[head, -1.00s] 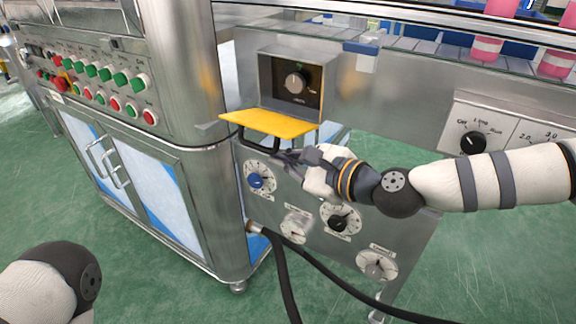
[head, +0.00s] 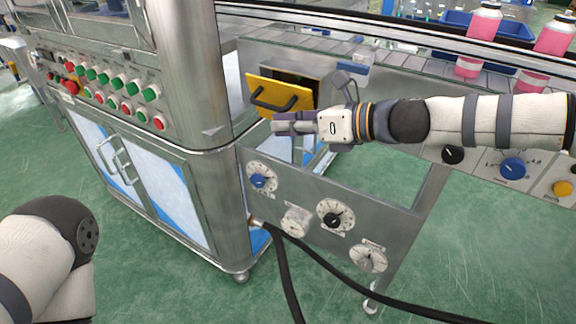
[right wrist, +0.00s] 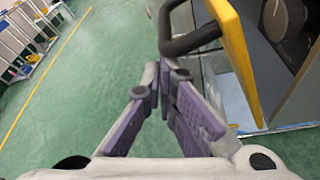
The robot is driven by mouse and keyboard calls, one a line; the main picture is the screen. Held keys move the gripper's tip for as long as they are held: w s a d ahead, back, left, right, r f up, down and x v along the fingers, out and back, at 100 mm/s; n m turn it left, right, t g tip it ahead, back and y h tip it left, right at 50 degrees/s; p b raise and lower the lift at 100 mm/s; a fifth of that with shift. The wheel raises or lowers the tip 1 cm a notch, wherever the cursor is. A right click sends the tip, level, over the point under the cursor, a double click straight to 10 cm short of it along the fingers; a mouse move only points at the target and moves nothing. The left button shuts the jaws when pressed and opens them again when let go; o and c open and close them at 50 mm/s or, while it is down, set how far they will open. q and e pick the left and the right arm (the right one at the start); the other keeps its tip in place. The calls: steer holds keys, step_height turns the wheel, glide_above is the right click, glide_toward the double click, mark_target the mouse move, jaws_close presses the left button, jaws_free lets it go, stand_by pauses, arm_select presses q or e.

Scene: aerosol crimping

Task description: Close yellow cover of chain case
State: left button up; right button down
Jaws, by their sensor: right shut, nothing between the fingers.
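The yellow cover (head: 281,92) of the chain case is a hinged plate with a black handle (head: 273,104). It is tilted, partly raised in front of the case (head: 318,83), with a dark gap behind its top edge. My right gripper (head: 276,124) is shut and empty just below the cover and its handle. In the right wrist view the purple-grey fingers (right wrist: 165,75) meet close to the handle (right wrist: 190,40). The yellow cover (right wrist: 236,60) stands to their right; whether they touch is unclear. My left gripper is out of view; only part of my left arm shows.
A steel cabinet (head: 190,90) with red and green buttons stands left of the case. A panel with dials (head: 320,210) lies below, and a black hose (head: 285,270) runs across the floor. A conveyor with pink bottles (head: 483,40) runs behind my right arm.

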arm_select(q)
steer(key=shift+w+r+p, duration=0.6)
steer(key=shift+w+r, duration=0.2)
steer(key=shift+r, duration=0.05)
arm_select(e)
steer(key=shift+w+d+r+m, duration=0.15)
steer(key=shift+w+d+r, duration=0.15)
steer(key=shift+w+r, duration=0.2)
steer(key=shift+w+d+r+m, duration=0.15)
steer(key=shift+w+d+r, duration=0.2)
steer(key=shift+r, duration=0.25)
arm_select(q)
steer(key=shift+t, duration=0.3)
arm_select(e)
steer(key=shift+w+d+r, duration=0.1)
steer(key=shift+w+r, duration=0.05)
